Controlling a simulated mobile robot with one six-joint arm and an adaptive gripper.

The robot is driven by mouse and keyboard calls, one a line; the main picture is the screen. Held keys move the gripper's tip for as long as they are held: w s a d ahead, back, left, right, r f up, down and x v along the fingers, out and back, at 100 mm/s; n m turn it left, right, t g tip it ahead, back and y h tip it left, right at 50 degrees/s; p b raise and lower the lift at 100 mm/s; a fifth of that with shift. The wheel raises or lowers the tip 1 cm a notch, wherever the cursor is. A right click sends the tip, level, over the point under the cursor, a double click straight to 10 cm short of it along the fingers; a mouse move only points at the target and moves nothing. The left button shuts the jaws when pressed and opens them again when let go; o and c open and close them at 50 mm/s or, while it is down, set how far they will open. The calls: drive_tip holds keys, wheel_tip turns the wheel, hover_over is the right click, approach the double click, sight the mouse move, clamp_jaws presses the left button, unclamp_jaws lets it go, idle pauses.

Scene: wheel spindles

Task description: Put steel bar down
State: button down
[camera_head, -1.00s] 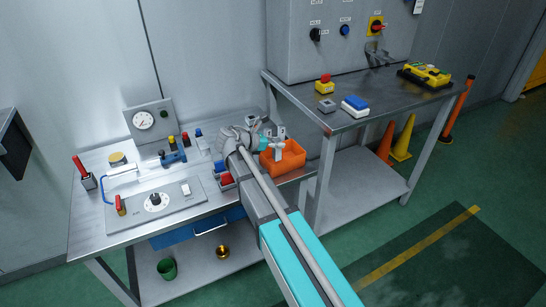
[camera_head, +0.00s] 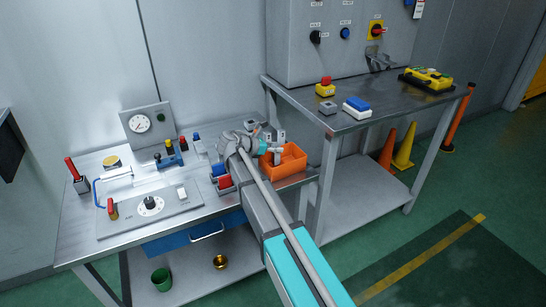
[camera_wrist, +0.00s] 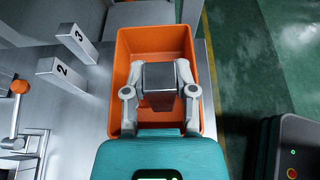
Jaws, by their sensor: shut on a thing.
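The steel bar (camera_wrist: 158,76) is a grey block with a square end, held between the two fingers of my gripper (camera_wrist: 160,88) in the wrist view. My gripper is shut on it, over the orange bin (camera_wrist: 122,60). The bin's inner walls and part of its floor show around the bar. I cannot tell whether the bar touches the floor. In the head view my gripper (camera_head: 274,148) is at the orange bin (camera_head: 285,168) on the left bench, and my arm partly hides the bar.
Grey posts marked 2 (camera_wrist: 62,75) and 3 (camera_wrist: 84,45) stand left of the bin. The steel bench (camera_head: 85,235) carries a gauge panel (camera_head: 146,126) and a dial plate (camera_head: 150,208). A taller table (camera_head: 400,110) stands to the right.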

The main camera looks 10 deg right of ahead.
sight(272, 155)
drive_tip(key=shift+w+f+b, duration=0.4)
drive_tip(key=shift+f+b, duration=0.15)
drive_tip(key=shift+b, duration=0.05)
drive_tip(key=shift+f+b, duration=1.45)
drive_tip(key=shift+f, duration=0.15)
drive_tip(key=shift+c, duration=2.1)
unclamp_jaws()
